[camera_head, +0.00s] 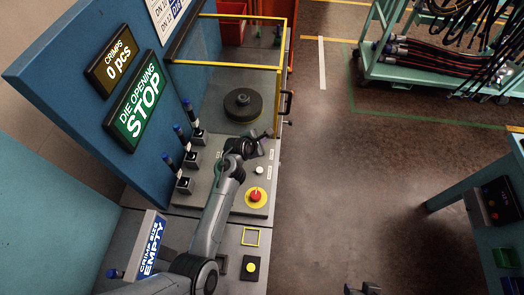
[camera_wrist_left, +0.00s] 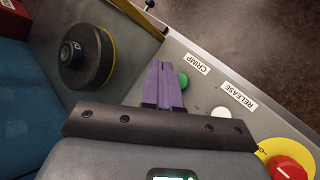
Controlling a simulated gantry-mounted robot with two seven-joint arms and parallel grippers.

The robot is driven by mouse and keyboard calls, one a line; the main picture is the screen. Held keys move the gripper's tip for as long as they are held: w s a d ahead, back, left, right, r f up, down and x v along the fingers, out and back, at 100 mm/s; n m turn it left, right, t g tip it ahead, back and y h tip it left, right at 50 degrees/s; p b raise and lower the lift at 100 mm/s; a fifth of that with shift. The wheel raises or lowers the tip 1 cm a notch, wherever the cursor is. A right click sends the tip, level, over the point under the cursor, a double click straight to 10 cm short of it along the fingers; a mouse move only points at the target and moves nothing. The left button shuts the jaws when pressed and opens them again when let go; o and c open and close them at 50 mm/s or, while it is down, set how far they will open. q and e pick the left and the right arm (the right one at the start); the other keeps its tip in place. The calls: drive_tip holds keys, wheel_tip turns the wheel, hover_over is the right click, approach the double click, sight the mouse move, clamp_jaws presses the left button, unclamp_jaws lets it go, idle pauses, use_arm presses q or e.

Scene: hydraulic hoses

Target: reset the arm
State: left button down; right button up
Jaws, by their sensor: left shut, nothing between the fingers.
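My left arm reaches over the crimping machine's grey control panel (camera_head: 228,190) in the head view. My left gripper (camera_head: 268,134) is at the panel's far end, near the right edge. In the left wrist view its purple fingers (camera_wrist_left: 160,68) are shut together and empty. They lie beside the green CRIMP button (camera_wrist_left: 184,81) and partly overlap it; I cannot tell whether they touch it. A white RELEASE button (camera_wrist_left: 220,113) and a red stop button on yellow (camera_head: 255,195) are nearby. A dark piece at the bottom edge of the head view may be my right gripper (camera_head: 362,289); its jaws are unclear.
A round black die head (camera_head: 243,105) stands behind a yellow guard frame (camera_head: 225,65). Signs read "CRIMPS 0 pcs" (camera_head: 112,62) and "DIE OPENING STOP" (camera_head: 138,102). A hose cart (camera_head: 430,70) is at the upper right, a teal table (camera_head: 470,195) at right. Floor between is clear.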

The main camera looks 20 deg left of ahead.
idle(0.3)
use_arm(q)
drive_tip(key=shift+s+a, duration=0.1)
drive_tip(key=shift+s, duration=0.05)
drive_tip(key=s+a+r+m+g+y+p, duration=0.1)
drive_tip(key=s+a+m+p, duration=0.1)
drive_tip(key=s+m, duration=0.25)
drive_tip(key=s+a+r+m+p, duration=0.1)
drive_tip(key=s+a+m+p, duration=0.15)
drive_tip(key=s, duration=0.25)
drive_tip(key=s+d+r+m+g+p, duration=0.1)
drive_tip(key=s+r+m+p, duration=0.1)
drive_tip(key=s+r+m, duration=0.3)
drive_tip(key=s+r+m+g+p, duration=0.1)
drive_tip(key=s+r+m, duration=0.3)
drive_tip(key=s+m, duration=0.4)
drive_tip(key=s+d+r+m+g+p, duration=0.1)
drive_tip(key=s+r+m, duration=0.4)
drive_tip(key=s, duration=1)
drive_tip(key=shift+s+d+r+m+g+y+p, duration=0.3)
drive_tip(key=shift+s+m+g+p, duration=0.1)
drive_tip(key=shift+m+g+p, duration=0.4)
